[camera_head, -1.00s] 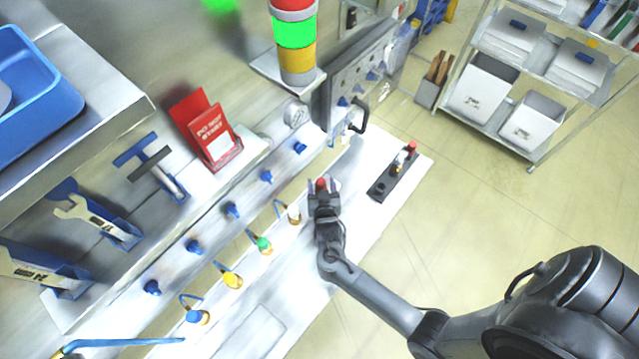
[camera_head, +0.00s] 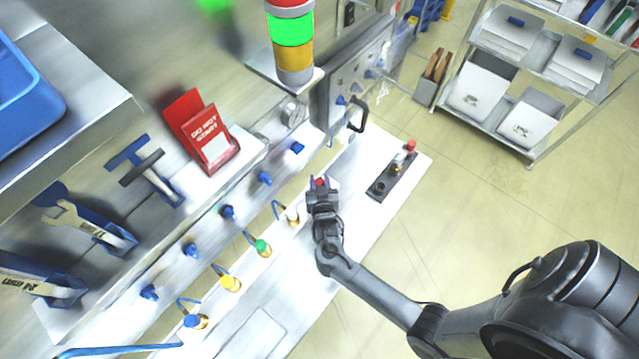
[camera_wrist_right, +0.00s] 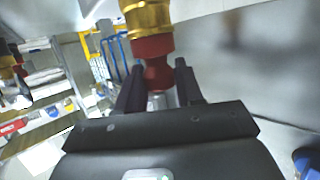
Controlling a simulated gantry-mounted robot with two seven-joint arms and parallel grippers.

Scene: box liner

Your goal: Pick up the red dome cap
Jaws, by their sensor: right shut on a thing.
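The red dome cap (camera_head: 319,183) shows as a small red spot at the tip of my right gripper (camera_head: 322,188) in the head view, at the far end of the row of capped fittings. In the right wrist view the red cap (camera_wrist_right: 152,62) sits against a gold fitting (camera_wrist_right: 147,16), with its narrower part between the fingers of my right gripper (camera_wrist_right: 158,82). The right gripper is shut on the cap. Its grip contacts are partly hidden. My left gripper is not in view.
A black strip (camera_head: 385,183) with a red-topped piece (camera_head: 410,146) lies to the right. A stack light (camera_head: 292,45) stands behind.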

